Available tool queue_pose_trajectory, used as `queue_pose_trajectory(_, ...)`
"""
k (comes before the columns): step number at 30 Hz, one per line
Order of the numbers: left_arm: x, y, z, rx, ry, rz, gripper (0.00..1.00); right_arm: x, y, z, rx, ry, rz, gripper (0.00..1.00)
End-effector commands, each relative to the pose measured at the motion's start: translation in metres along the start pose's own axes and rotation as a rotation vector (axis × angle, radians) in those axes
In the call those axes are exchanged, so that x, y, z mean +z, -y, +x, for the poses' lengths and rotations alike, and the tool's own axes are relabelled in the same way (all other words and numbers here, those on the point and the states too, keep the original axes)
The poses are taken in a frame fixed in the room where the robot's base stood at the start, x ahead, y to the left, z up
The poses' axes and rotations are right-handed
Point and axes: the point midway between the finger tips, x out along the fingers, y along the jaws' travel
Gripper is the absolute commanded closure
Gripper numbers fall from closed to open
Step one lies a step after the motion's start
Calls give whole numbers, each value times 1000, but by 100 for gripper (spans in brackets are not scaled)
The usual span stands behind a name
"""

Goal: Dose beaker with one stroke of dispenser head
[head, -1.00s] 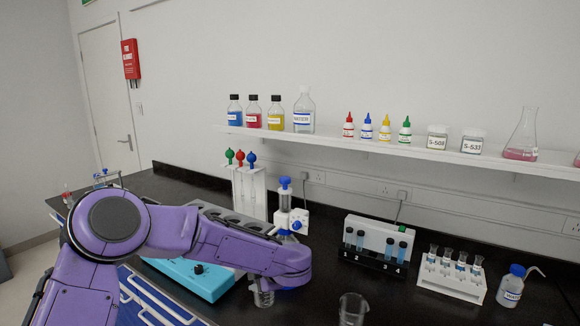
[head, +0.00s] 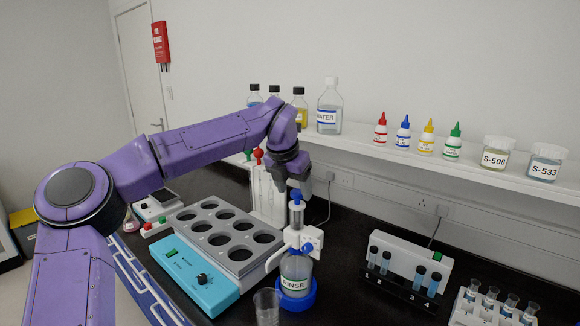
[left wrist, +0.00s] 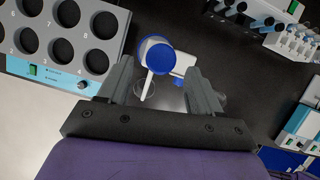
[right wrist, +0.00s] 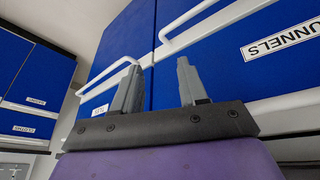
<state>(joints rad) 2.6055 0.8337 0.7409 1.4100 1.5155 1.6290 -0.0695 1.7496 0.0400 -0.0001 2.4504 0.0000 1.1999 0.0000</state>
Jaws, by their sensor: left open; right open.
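The dispenser bottle (head: 295,269), labelled RINSE, stands upright on the black bench with a blue base ring. Its dispenser head (head: 295,208) has a blue top and a white body, and shows from above in the left wrist view (left wrist: 154,52). A clear glass beaker (head: 267,306) stands just left of the bottle; it is faint in the left wrist view. My left gripper (head: 291,185) is open, pointing down over the dispenser's blue top, with its fingers on either side in the wrist view. My right gripper (right wrist: 158,85) is open and empty, facing blue cabinet fronts.
A turquoise block heater (head: 200,278) with a grey several-well top is left of the bottle. A vial stand (head: 407,268) and a white rack (head: 490,312) stand to the right. A shelf (head: 400,156) with bottles runs along the wall behind.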

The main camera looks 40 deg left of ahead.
Motion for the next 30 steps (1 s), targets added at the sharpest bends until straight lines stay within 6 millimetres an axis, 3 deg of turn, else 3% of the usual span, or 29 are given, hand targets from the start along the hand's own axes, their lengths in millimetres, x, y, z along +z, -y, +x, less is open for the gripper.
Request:
queue_pose_trajectory(6,0,-1,24,1,-1,-2,36,-3,0,-6,-1,-1,0,57)
queue_pose_trajectory(14,-1,-1,28,2,1,-2,36,-3,0,-6,0,-1,0,57)
queue_pose_trajectory(20,-1,-1,27,2,1,-1,92,-3,0,-6,-1,-1,0,57)
queue_pose_trajectory(30,2,-2,22,3,2,-1,92,-5,-1,-11,-1,-1,0,57)
